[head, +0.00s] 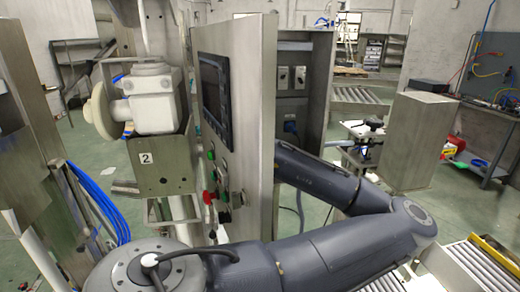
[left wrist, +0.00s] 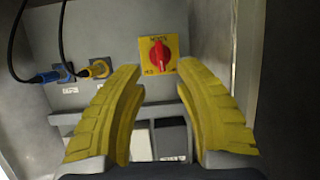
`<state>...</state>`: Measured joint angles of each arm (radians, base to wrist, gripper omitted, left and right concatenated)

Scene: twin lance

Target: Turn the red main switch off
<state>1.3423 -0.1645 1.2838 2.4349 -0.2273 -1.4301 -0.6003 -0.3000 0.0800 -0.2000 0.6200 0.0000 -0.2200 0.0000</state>
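The red main switch (left wrist: 159,54) is a red knob on a square yellow plate, on the grey back wall of a cabinet in the left wrist view. Its handle looks about upright; the small lettering is too blurred to read. My left gripper (left wrist: 158,76) has two yellow ridged fingers spread apart with nothing between them. The switch shows just beyond the fingertips, near the middle of the gap, and looks apart from them. In the head view the left arm reaches behind the open cabinet door (head: 262,90), which hides the gripper and switch. My right gripper is in neither view.
Left of the switch are a blue plug (left wrist: 50,75) and a yellow plug (left wrist: 98,69) with hanging black cables. A grey side wall (left wrist: 215,35) stands close right of the switch. The door carries a dark screen (head: 214,92) and several buttons.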

